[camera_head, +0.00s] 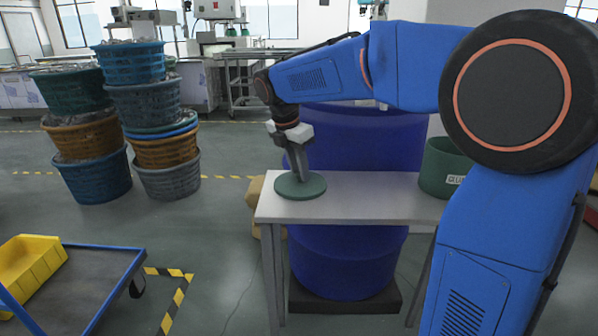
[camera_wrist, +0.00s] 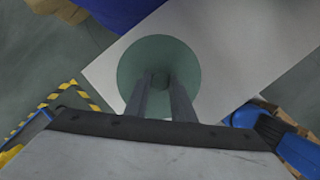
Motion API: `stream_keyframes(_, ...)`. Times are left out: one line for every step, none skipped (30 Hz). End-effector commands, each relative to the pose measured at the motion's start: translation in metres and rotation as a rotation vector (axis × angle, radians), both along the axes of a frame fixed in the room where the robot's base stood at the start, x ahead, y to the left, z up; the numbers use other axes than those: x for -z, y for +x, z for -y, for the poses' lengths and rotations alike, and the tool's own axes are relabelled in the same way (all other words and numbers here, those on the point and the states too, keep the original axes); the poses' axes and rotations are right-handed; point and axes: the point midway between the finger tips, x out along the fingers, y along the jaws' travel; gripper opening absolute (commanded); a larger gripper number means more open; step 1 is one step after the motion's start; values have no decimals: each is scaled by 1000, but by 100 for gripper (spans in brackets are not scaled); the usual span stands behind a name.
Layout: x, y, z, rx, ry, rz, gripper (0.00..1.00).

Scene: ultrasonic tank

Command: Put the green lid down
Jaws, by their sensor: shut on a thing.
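The green lid (camera_head: 300,188) is a flat round disc at the left end of the white table (camera_head: 370,190). My gripper (camera_head: 299,178) points down over its middle and is shut on the lid's small central knob. In the wrist view the lid (camera_wrist: 185,60) lies flat between the camera and the table, with my gripper's fingertips (camera_wrist: 161,82) at its centre. The lid is on the table top or just above it; I cannot tell which. Its left edge is close to the table's left edge.
A dark green tub (camera_head: 444,170) stands at the table's right. A large blue drum (camera_head: 345,255) is behind the table. Stacked baskets (camera_head: 135,65) stand at the left, and a blue cart (camera_head: 80,280) with a yellow bin (camera_head: 30,262) is front left. The middle table top is clear.

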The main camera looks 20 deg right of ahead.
Motion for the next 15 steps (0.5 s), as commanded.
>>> stream_keyframes(4, 0, 0, 0, 0, 0, 0)
stream_keyframes(6, 0, 0, 0, 0, 0, 0)
stream_keyframes(7, 0, 0, 0, 0, 0, 0)
stream_keyframes(7, 0, 0, 0, 0, 1, 0)
stream_keyframes(7, 0, 0, 0, 0, 1, 0)
stream_keyframes(7, 0, 0, 0, 0, 1, 0)
stream_keyframes(7, 0, 0, 0, 0, 1, 0)
stream_keyframes(7, 0, 0, 0, 0, 1, 0)
stream_keyframes(7, 0, 0, 0, 0, 1, 0)
stream_keyframes(7, 0, 0, 0, 0, 1, 0)
stream_keyframes(8, 0, 0, 0, 0, 0, 0)
stream_keyframes(9, 0, 0, 0, 0, 0, 0)
stream_keyframes(10, 0, 0, 0, 0, 0, 0)
stream_keyframes(9, 0, 0, 0, 0, 0, 29)
stream_keyframes(9, 0, 0, 0, 0, 0, 39)
